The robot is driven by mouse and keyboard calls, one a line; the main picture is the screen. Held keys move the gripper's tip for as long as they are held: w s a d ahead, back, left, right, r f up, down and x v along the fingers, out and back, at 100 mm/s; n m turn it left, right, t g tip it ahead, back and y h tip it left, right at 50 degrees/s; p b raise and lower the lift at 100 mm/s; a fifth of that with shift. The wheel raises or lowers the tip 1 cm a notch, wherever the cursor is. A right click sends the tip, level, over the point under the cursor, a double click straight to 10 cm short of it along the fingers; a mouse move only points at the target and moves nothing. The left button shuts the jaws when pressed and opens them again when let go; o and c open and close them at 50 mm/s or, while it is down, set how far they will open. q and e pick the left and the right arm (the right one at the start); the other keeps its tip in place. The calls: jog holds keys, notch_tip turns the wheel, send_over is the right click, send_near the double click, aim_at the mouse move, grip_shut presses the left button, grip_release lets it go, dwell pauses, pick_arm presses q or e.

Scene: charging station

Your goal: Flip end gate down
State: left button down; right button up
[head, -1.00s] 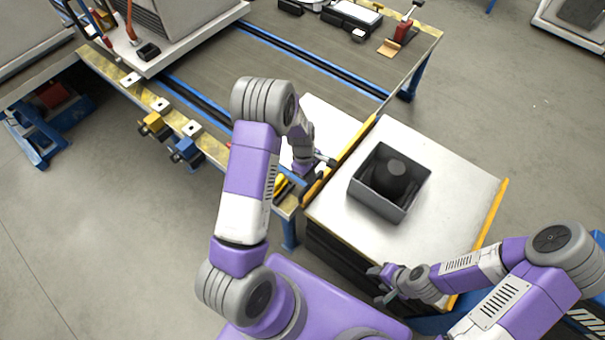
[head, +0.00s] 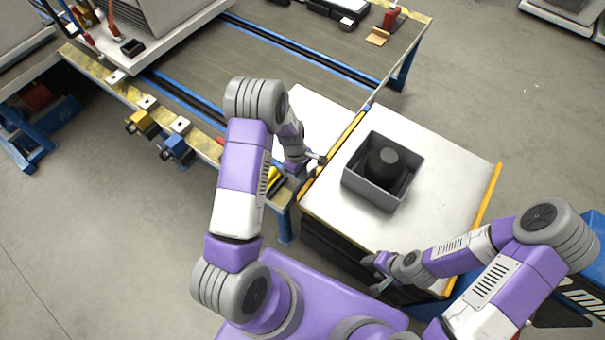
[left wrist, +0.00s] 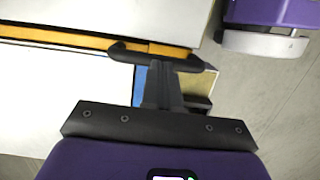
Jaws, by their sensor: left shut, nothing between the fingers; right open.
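The end gate (head: 345,136) shows as a long orange-yellow strip along the cart's left edge, between the cart top and the station table. In the left wrist view the orange strip (left wrist: 60,36) runs across the upper left, in front of my left gripper. My left gripper (head: 320,158) is shut and empty close beside the gate. In the left wrist view its dark fingers (left wrist: 160,55) overlap the strip's edge; I cannot tell whether they touch it. The gate's exact tilt is unclear. My right gripper (head: 377,276) is open and empty at the cart's front edge.
The white cart top (head: 440,155) holds a grey box (head: 376,197) with a black rounded part inside. Another yellow edge (head: 487,205) runs along the cart's right side. The station table (head: 300,70) with blue rails lies behind left. Open floor lies at the far right.

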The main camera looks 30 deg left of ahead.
pick_arm(q)
notch_tip(320, 180, up, 12)
jog(key=a+p, duration=0.2)
jog(key=p, duration=0.2)
jog(key=shift+w+a+r, duration=0.25)
jog(key=shift+a, duration=0.05)
jog(key=s+d+f+m+h, duration=0.1)
jog(key=s+d+f+m, duration=0.4)
jog(key=s+d, duration=0.3)
jog(key=s+d+f+m+t+h, duration=0.1)
jog(key=s+d+f+m, duration=0.4)
jog(key=s+d+m, duration=0.3)
jog(key=shift+s+m, duration=0.3)
jog(key=shift+s, duration=0.75)
